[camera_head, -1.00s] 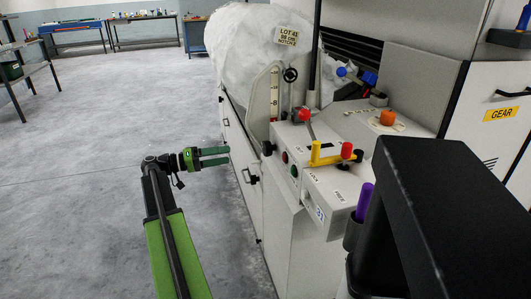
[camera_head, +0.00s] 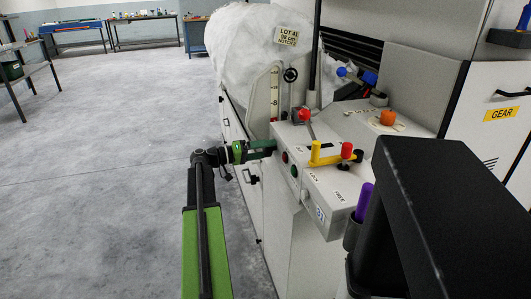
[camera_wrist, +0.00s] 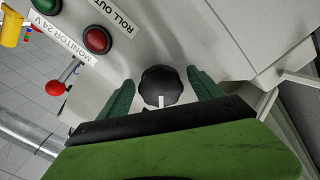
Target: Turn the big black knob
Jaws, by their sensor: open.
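The big black knob (camera_wrist: 160,86) is on the pale machine panel in the wrist view, round and ridged with a white pointer mark toward my gripper. My gripper (camera_wrist: 160,76) is open, with one green finger on each side of the knob. A gap shows between the knob and each finger; I cannot tell if the tips are level with it in depth. In the head view my gripper (camera_head: 272,148) reaches the left face of the control box (camera_head: 325,205), and its fingers hide the knob there.
Near the knob are a red button (camera_wrist: 97,40), a green button (camera_wrist: 46,5) and a red-tipped toggle lever (camera_wrist: 56,87). The floor at left is clear.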

